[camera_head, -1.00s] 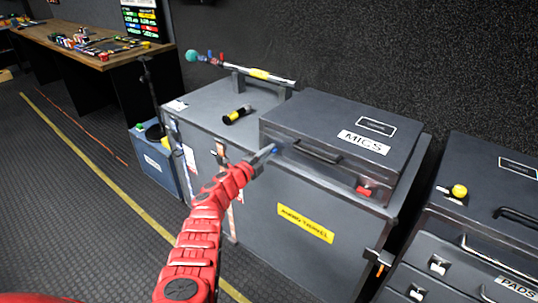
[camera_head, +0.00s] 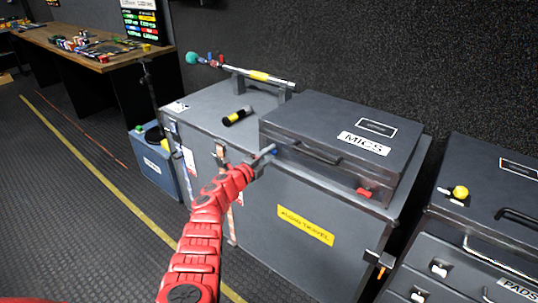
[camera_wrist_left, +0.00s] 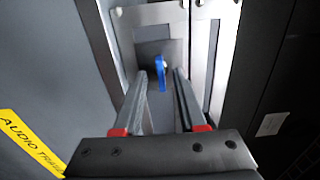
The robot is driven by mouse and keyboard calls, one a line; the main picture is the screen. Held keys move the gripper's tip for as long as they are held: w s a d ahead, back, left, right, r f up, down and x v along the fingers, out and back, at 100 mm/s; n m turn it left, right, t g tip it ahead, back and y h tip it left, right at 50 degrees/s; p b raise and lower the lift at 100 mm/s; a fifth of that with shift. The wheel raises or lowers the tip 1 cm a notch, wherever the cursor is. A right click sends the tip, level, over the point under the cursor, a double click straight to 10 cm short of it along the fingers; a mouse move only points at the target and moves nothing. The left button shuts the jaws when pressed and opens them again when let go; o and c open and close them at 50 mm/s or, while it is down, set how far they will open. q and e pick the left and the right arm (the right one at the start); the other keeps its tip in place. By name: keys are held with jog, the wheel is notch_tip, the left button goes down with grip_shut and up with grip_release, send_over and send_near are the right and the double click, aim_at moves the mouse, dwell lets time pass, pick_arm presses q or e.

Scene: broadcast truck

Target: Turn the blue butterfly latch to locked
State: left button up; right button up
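The blue butterfly latch (camera_wrist_left: 160,72) sits on a grey metal plate in the left wrist view, its blue wing seen nearly edge-on. In the head view it is a small blue spot (camera_head: 274,152) at the front left of the case marked MICS (camera_head: 330,125). My left gripper (camera_wrist_left: 161,78) is open, with one finger on each side of the blue wing near the fingertips. A gap shows on both sides; I cannot tell how deep the wing sits between them. In the head view the left gripper (camera_head: 264,153) is small and partly hides the latch. My right gripper is not in view.
The MICS case stands on a large grey trunk with a yellow label (camera_head: 306,225). A red latch (camera_head: 364,192) is at its front right.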

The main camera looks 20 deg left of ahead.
pick_arm(q)
jog(key=p+v, duration=0.3)
jog(key=v, duration=1.4)
jog(key=shift+s+r+p, duration=0.15)
jog(key=shift+s+p, duration=0.05)
jog(key=shift+p, duration=0.2)
